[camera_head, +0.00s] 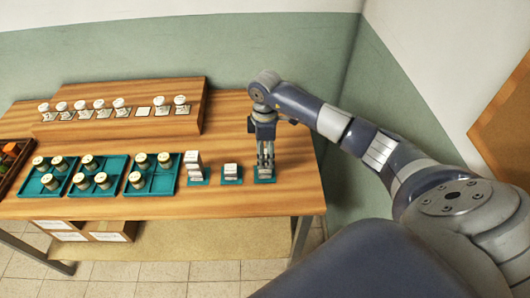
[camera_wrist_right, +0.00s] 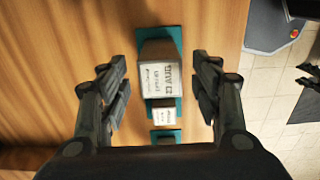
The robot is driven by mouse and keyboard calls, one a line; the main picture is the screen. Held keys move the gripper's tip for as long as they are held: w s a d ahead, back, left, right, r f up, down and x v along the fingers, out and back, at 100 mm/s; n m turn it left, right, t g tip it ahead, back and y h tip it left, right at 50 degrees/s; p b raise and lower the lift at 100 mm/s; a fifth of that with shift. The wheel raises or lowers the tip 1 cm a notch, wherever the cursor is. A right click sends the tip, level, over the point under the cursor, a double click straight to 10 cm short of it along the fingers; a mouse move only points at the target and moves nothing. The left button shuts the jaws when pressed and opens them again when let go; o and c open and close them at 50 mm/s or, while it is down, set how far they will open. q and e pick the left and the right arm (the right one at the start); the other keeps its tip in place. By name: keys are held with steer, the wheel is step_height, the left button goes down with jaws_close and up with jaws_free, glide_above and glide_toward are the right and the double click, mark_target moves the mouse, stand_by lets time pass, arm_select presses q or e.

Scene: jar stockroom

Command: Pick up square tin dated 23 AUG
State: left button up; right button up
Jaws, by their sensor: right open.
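My right gripper (camera_head: 264,165) points down, open, over the rightmost of several small teal mats on the table. A pale tin (camera_head: 264,173) stands on that mat, partly hidden by the fingers. In the right wrist view the open fingers (camera_wrist_right: 161,92) stand on either side of a square grey tin (camera_wrist_right: 157,52) on a teal mat, with gaps on both sides. Its white label shows AUG, but the day number is too blurred to read for sure. A second tin (camera_head: 231,170) and a taller stack of pale tins (camera_head: 193,162) stand to the left.
Teal divided trays (camera_head: 70,189) with several lidded jars stand further left. A wooden riser (camera_head: 190,90) at the back holds a row of white-topped jars. The table's right edge is close to the gripper. Boxes (camera_head: 110,230) sit below the table.

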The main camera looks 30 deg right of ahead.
steer(key=shift+f, duration=0.5)
steer(key=c, duration=1.2)
steer(key=shift+o, duration=0.2)
steer(key=shift+r, duration=0.1)
